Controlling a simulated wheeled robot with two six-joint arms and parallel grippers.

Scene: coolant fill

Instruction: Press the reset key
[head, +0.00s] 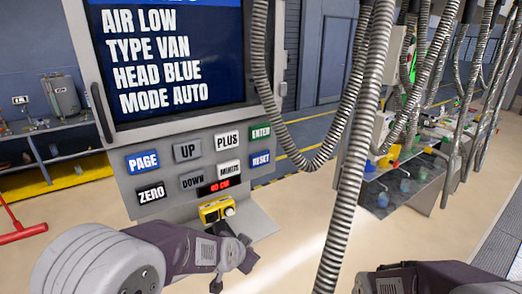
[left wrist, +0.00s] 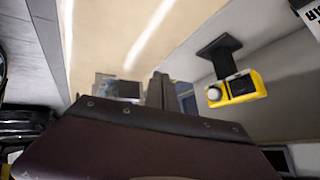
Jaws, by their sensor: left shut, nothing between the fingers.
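The blue reset key (head: 260,160) is at the right end of the lower part of the console's key panel, below the green enter key (head: 260,133). Nothing covers it in the head view. My left gripper (head: 236,268) is below the panel, lower and a little left of the reset key, and apart from it. It is shut and empty; its fingers also show in the left wrist view (left wrist: 160,90). The reset key is not visible in the left wrist view. Part of my right arm shows at the bottom right, with its fingertips out of view.
Other keys include page (head: 143,161), zero (head: 151,192) and minus (head: 229,169). A small red display (head: 214,187) and a yellow device (head: 216,210) sit below them. A grey corrugated hose (head: 345,200) hangs right of the panel. The screen (head: 160,60) reads MODE AUTO.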

